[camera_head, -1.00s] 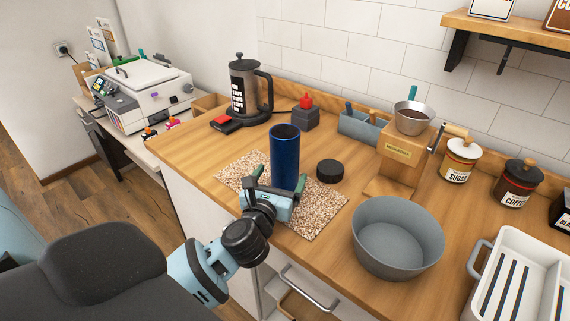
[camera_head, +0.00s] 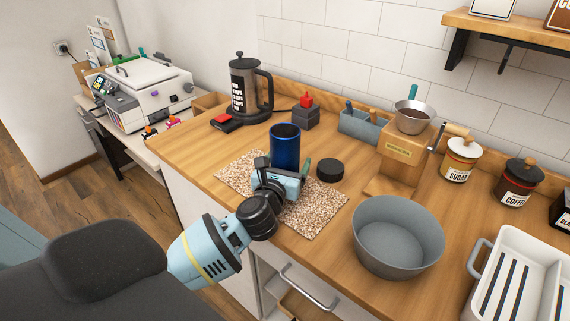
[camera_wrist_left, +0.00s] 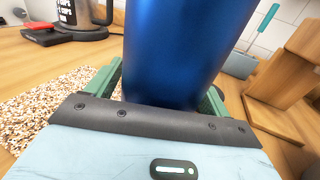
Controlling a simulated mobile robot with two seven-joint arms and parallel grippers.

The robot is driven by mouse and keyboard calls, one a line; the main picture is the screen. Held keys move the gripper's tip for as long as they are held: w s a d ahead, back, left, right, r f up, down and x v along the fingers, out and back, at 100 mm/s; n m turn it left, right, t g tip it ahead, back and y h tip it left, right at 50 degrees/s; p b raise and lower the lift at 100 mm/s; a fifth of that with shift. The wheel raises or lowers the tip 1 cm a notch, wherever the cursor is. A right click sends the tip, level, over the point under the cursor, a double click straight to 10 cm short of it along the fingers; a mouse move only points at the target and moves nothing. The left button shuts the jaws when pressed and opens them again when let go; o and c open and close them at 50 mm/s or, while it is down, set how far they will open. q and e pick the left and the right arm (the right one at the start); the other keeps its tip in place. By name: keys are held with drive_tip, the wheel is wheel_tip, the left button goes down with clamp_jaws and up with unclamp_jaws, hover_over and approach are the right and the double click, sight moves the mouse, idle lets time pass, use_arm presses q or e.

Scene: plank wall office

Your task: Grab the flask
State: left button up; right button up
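The flask is a dark blue open-topped cylinder (camera_head: 285,145), standing upright on a speckled cork mat (camera_head: 319,215) on the wooden counter. In the left wrist view the flask (camera_wrist_left: 175,50) fills the middle, close in front of the palm. My left gripper (camera_head: 283,172) is low at the flask's near side, its green fingers on either side of the flask. In the left wrist view the fingers are spread wide, and the far fingertips are hidden behind the flask. I cannot tell whether they touch it. A round black lid (camera_head: 330,170) lies right of the flask. My right gripper is not in view.
A grey bowl (camera_head: 397,238) stands to the right, near the counter's front edge. A French press (camera_head: 249,88) stands back left, and a wooden coffee grinder (camera_head: 404,150) back right. A white dish rack (camera_head: 520,275) is at the far right.

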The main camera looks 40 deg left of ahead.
use_arm(q)
drive_tip(key=c, duration=0.7)
drive_tip(key=shift+r, duration=0.1)
drive_tip(key=c, duration=0.4)
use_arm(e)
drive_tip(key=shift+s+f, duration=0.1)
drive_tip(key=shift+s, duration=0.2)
